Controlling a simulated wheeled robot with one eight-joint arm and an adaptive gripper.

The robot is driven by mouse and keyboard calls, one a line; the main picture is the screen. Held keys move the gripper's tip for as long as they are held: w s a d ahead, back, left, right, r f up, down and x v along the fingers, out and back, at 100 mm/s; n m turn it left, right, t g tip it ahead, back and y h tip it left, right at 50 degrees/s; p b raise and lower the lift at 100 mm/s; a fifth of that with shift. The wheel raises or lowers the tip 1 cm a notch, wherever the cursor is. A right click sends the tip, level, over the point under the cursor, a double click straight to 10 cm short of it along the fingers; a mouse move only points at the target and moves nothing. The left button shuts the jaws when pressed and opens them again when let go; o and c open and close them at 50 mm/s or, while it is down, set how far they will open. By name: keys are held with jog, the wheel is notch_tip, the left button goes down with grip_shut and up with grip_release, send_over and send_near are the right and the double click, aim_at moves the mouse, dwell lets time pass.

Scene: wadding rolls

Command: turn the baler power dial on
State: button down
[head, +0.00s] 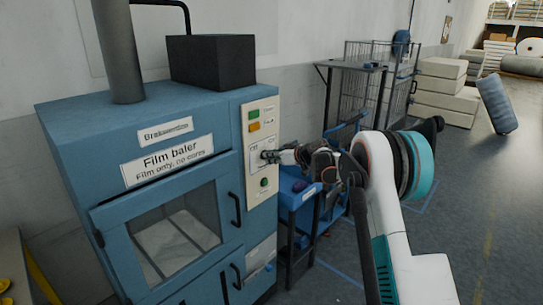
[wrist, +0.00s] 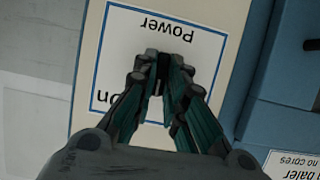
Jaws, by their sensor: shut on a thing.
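The film baler (head: 60,130) is a blue cabinet at the left of the head view, with a cream control panel (head: 262,204) on its right front edge. My gripper (head: 270,156) reaches that panel from the right. In the wrist view, my gripper (wrist: 162,75) is shut at the middle of a blue-framed label (wrist: 205,40) reading "Power" and "On", both upside down. The power dial (wrist: 159,86) is mostly hidden between the fingertips, so its setting cannot be told.
A blue cart (head: 300,200) stands right beside the baler, under my arm. A wire cage (head: 365,80) and stacked pale blocks (head: 440,90) stand farther back. A blue-grey roll (head: 497,105) leans at the right. Open floor (head: 470,200) lies at the right.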

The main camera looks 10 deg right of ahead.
jog(key=shift+w+d+f+m+g+y+p, duration=0.1)
jog(key=shift+m+g+y, duration=0.15)
jog(key=shift+m+y, duration=0.6)
jog(key=shift+w+d+r+m+g+y+p, duration=0.15)
jog(key=shift+m+g+y, duration=0.2)
jog(key=shift+m, duration=0.95)
jog(key=shift+s+a+f+m+g+y+p, duration=0.1)
jog(key=shift+f+m+g+y, duration=0.1)
jog(key=shift+m+y, duration=0.7)
jog(key=shift+m, duration=0.25)
jog(key=c, duration=1.6)
grip_release()
jog(key=shift+c, duration=0.2)
jog(key=v, duration=1.2)
jog(key=shift+w, duration=0.1)
